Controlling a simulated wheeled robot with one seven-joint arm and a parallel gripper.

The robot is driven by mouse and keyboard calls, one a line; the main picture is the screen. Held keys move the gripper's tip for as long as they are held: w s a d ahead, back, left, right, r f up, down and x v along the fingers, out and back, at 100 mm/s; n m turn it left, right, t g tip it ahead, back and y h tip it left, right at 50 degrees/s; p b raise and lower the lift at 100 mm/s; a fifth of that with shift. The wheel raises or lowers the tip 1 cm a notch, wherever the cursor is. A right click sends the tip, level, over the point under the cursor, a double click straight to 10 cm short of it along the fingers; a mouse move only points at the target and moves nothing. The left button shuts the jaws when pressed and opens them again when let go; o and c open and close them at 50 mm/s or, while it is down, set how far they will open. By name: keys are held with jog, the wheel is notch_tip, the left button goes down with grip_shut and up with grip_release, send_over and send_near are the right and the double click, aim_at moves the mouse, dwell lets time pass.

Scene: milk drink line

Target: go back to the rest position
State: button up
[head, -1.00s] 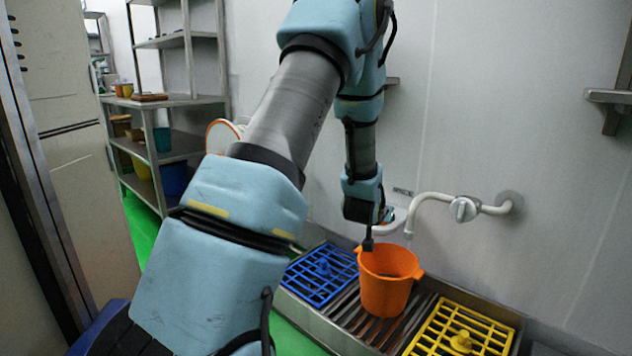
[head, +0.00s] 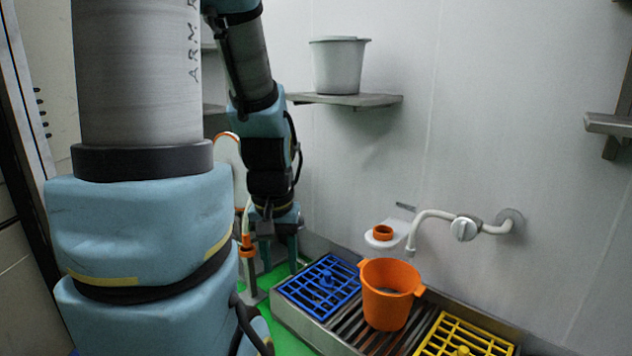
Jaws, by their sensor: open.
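My gripper (head: 279,252) hangs at the end of my arm, pointing down, left of the blue grid in the picture. Its two fingers are apart and nothing shows between them. The orange bucket (head: 388,308) stands upright on the slatted metal drain tray (head: 340,333), between the blue grid (head: 318,288) and the yellow grid (head: 465,338). My gripper is clear of the bucket, well to its left. My upper arm fills the left of the view and hides much behind it.
A wall tap (head: 462,225) has its spout end just above and behind the bucket. A white container with an orange ring (head: 383,236) sits behind the tray. A grey bucket (head: 338,68) stands on a wall shelf (head: 352,99). An orange-and-white stand (head: 247,262) is close left of my gripper.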

notch_tip(320, 180, up, 21)
jog(key=p, duration=1.9)
